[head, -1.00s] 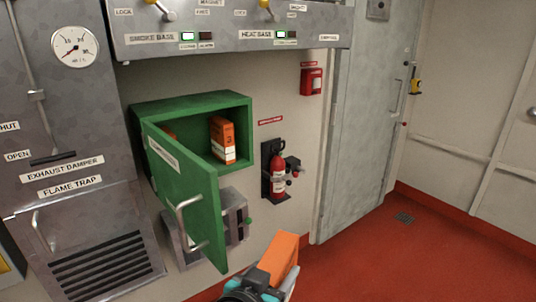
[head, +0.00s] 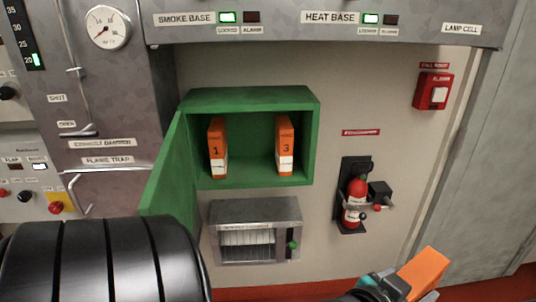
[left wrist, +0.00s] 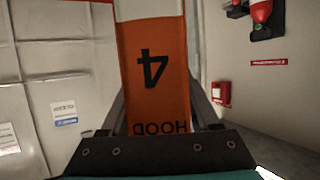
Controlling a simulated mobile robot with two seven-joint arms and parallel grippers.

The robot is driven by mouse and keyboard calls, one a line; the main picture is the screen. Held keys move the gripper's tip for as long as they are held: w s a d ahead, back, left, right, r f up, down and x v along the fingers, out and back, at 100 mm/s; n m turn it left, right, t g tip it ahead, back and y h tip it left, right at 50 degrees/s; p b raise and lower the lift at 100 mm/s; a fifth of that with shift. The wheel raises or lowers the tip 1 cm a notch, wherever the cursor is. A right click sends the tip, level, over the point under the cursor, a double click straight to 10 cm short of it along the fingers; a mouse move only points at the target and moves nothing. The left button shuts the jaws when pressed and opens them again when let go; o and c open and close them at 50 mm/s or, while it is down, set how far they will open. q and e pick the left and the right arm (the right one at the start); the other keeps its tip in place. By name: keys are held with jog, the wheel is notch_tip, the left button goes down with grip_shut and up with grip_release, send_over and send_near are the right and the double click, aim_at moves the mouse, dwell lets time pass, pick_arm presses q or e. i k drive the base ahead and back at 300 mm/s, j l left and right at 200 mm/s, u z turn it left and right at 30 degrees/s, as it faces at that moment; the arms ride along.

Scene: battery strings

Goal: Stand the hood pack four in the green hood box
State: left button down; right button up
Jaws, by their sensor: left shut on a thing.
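The green hood box (head: 250,98) is on the wall with its door (head: 165,175) swung open to the left. Inside, an orange pack marked 1 (head: 217,145) stands at the left and one marked 3 (head: 285,143) at the right, with bare space between them and right of 3. My left gripper (head: 395,287) is low at the right, below and apart from the box. It is shut on the orange hood pack four (head: 424,268), which is tilted in the head view. In the left wrist view the pack (left wrist: 152,75) sits between the fingers, its 4 upside down. My right gripper is out of view.
A fire extinguisher (head: 356,200) on its bracket and a red alarm box (head: 433,90) are on the wall right of the hood box. A grey louvred unit (head: 256,207) is below it. A control panel overhangs above. My black arm link fills the lower left.

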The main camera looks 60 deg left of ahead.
aim_at(252, 168)
jog(key=i+u, duration=0.15)
jog(key=u, duration=0.3)
jog(key=i+u, duration=0.15)
jog(key=u, duration=0.3)
jog(key=i+l+u, duration=0.1)
jog(key=u, duration=0.35)
